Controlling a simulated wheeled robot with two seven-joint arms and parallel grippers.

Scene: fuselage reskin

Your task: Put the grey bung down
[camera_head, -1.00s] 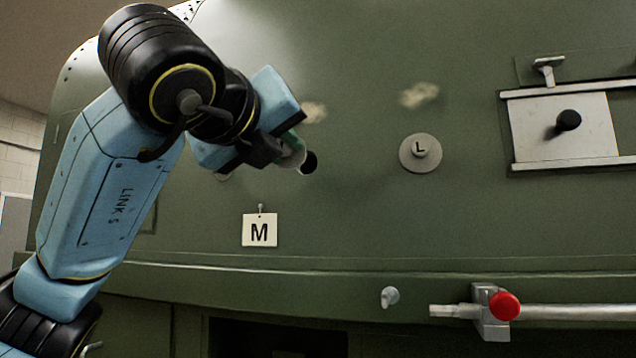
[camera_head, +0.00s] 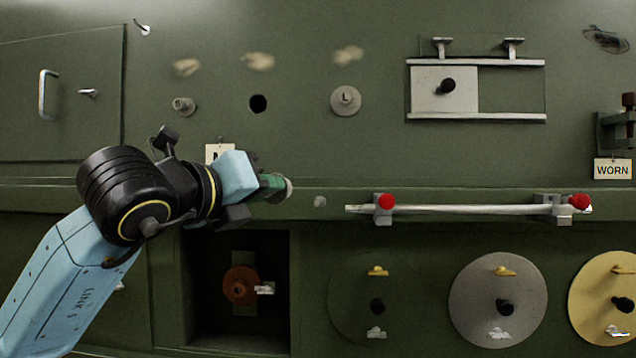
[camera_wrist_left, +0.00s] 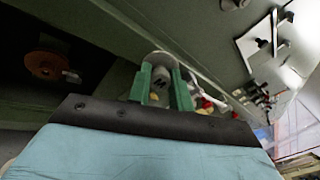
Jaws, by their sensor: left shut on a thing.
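My left gripper (camera_head: 274,187) has green fingertips and is shut on a grey bung (camera_head: 286,188), whose rounded end sticks out past the tips. The bung also shows between the two fingertips in the left wrist view (camera_wrist_left: 160,66). In the head view it is in front of the ledge (camera_head: 330,188), below and a little right of an open dark hole (camera_head: 258,104). I cannot tell whether it touches the ledge. The white M placard (camera_head: 213,151) is partly hidden behind the gripper. My right gripper is not in view.
Other grey bungs sit in the panel left (camera_head: 183,105) and right (camera_head: 345,100) of the hole. A small grey knob (camera_head: 320,202) and a long rail (camera_head: 465,209) with red knobs lie right of the gripper. A dark recess (camera_head: 205,290) with a rusty round fitting opens below.

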